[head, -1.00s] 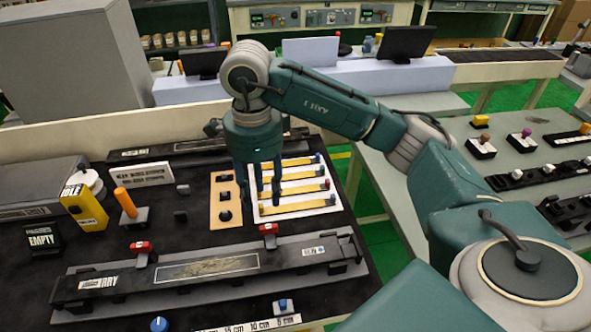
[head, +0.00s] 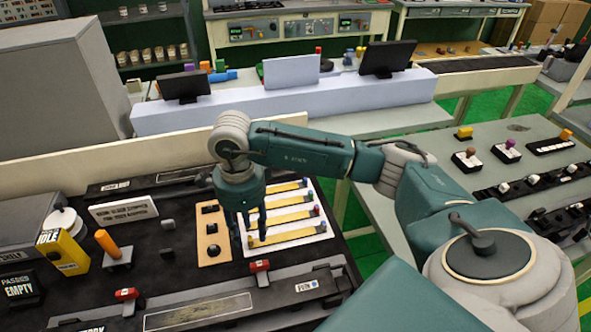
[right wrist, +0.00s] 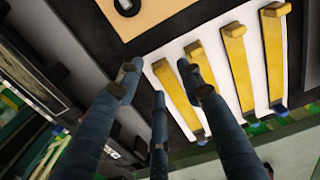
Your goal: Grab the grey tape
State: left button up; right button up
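I cannot surely pick out a grey tape in either view. A pale roll (head: 63,222) stands behind the yellow block marked IDLE (head: 62,251) at the left of the black bench; I cannot tell whether it is tape. My right gripper (head: 245,228) points down over the left edge of the white board with yellow strips (head: 287,240). Its three fingers are spread, with nothing seen between them; they also show in the right wrist view (right wrist: 158,80). The fingers hide part of the board's left edge. My left gripper is out of view.
A tan button panel (head: 212,236) lies just left of the board. An orange-handled piece (head: 108,243) and a white sign (head: 123,211) are farther left. A long dark bar with red clips (head: 205,308) crosses the front. A low cream wall (head: 110,170) runs behind the bench.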

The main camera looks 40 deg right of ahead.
jog(key=shift+f, duration=1.1)
grip_shut()
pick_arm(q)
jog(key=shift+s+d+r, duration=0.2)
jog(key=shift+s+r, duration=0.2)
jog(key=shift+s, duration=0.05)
pick_arm(e)
jog(key=shift+r, duration=0.1)
